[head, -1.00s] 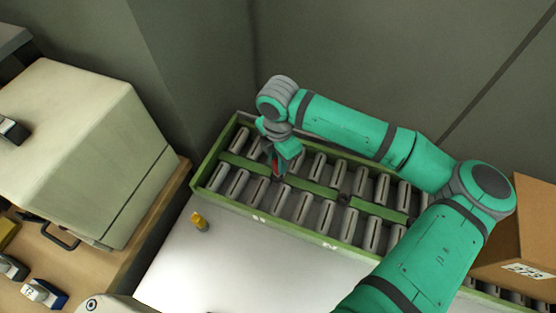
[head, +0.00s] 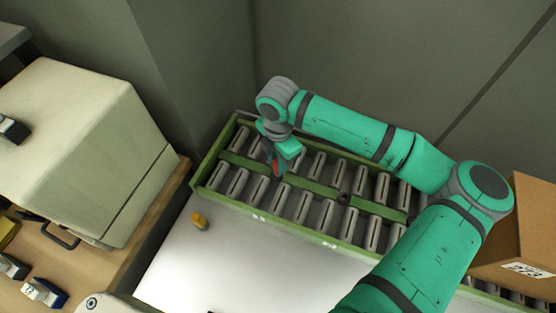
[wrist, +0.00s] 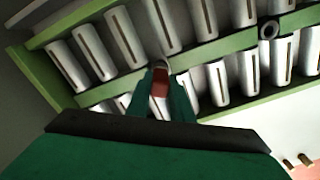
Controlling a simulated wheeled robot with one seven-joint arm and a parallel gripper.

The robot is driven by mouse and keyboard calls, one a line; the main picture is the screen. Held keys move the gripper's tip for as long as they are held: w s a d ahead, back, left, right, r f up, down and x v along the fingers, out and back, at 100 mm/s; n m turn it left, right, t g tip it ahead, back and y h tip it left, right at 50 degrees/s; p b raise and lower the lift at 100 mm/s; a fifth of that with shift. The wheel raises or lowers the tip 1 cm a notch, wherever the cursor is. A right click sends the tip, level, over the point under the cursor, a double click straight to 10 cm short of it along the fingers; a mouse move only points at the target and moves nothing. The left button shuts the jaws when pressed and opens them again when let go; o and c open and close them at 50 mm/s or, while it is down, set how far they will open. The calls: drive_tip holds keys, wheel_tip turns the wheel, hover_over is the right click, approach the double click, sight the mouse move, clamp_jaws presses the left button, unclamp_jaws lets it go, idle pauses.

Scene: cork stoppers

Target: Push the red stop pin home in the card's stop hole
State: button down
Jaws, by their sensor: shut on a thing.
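My gripper (wrist: 160,95) is shut on the red stop pin (wrist: 159,84), which shows between its teal fingers. In the head view the pin (head: 276,168) is a small red patch under my gripper (head: 279,172). The pin is over the green middle rail (wrist: 216,47) of the roller frame, towards its left end. A pale rounded rim shows just beyond the pin in the wrist view. The fingers hide the pin's lower end, so I cannot tell how deep it sits. No separate card can be made out.
Grey slotted rollers (head: 302,207) line both sides of the rail. A dark ringed hole (wrist: 269,29) is farther right along it. A cardboard box (head: 525,230) is at right, a beige cabinet (head: 90,150) at left.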

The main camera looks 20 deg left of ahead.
drive_tip(key=shift+f, duration=0.65)
idle(0.3)
drive_tip(key=c, duration=1.5)
unclamp_jaws()
wheel_tip(320, 180, up, 11)
drive_tip(key=shift+f, duration=0.1)
